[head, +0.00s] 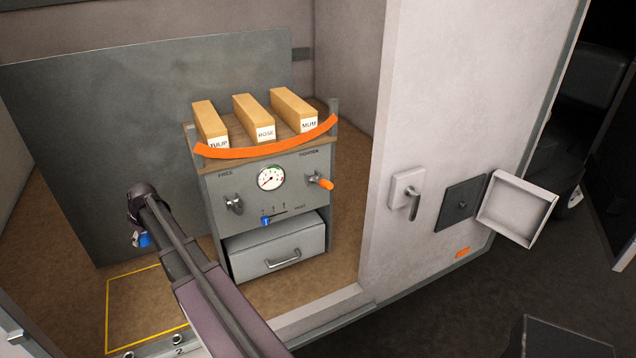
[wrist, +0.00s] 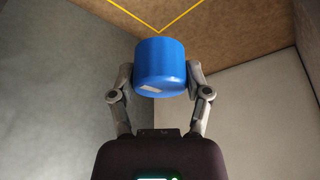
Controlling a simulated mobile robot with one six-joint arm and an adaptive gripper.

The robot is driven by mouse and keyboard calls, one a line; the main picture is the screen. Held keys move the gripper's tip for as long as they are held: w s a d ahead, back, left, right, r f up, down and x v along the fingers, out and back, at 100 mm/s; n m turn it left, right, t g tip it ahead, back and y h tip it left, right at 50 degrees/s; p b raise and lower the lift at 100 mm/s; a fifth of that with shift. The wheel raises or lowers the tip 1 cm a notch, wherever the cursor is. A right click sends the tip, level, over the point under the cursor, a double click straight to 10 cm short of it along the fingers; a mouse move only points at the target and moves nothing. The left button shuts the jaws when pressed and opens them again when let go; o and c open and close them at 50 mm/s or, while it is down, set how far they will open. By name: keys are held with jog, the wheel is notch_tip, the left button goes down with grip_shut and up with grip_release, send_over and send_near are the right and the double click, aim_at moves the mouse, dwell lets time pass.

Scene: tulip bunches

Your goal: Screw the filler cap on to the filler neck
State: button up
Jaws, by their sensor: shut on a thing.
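My gripper (head: 140,236) is shut on a blue cap (wrist: 160,70), a short cylinder with a small pale mark on its side. In the wrist view the two fingers press on the cap's left and right sides. In the head view the cap (head: 143,240) shows at the end of my arm, in front of the grey panel. On the outer wall at right, a dark square recess (head: 463,204) has a small round feature in its middle; I cannot tell clearly that this is the filler neck. My gripper is far to its left.
A pale flap (head: 517,209) stands open right of the recess. A handle plate (head: 407,193) is left of it. A grey cabinet (head: 268,200) with labelled boxes, knobs and a drawer stands between my gripper and the white wall (head: 440,90). A yellow outline (head: 107,318) marks the floor.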

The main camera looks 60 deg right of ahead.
notch_tip(320, 180, up, 9)
jog(key=p, duration=0.7)
jog(key=shift+f, duration=0.1)
jog(key=shift+s+f, duration=0.1)
